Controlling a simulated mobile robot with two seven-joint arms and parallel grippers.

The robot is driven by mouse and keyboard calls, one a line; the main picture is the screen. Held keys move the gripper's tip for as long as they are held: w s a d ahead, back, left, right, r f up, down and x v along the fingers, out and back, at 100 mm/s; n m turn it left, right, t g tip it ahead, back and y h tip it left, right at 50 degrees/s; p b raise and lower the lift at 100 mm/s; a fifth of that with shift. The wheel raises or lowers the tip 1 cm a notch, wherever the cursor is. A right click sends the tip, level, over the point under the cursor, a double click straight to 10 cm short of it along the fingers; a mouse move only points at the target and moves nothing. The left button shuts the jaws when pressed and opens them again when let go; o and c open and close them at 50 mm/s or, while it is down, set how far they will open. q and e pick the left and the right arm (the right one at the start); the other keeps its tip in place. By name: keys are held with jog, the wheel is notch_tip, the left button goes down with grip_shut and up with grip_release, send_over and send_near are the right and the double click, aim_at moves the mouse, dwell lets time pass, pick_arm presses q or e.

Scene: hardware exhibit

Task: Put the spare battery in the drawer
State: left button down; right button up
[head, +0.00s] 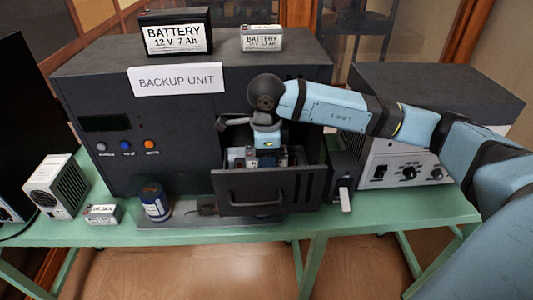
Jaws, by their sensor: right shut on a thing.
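A large black battery (175,33) with a white label reading BATTERY 12 V 7 Ah stands upright on top of the dark backup unit (190,105). A smaller grey battery (262,39) stands to its right on the same top. The unit's drawer (268,188) is pulled open at the front. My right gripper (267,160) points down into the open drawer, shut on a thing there. The gripper and drawer front partly hide that thing, so I cannot tell what it is. My left gripper is not in view.
On the green bench (350,217), a dark blue jar (154,201), a small labelled box (103,213) and a white vented box (57,188) stand at left. A control box (405,160) with knobs stands at right, below my right arm.

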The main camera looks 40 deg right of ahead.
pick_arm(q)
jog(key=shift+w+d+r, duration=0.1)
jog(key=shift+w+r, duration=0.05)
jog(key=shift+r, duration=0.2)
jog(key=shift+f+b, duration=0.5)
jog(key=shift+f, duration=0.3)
pick_arm(e)
jog(key=shift+f, duration=0.55)
jog(key=o, duration=1.4)
notch_tip(320, 180, up, 13)
jog(key=shift+f, duration=0.1)
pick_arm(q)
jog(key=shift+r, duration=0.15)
pick_arm(e)
jog(key=shift+r, duration=0.6)
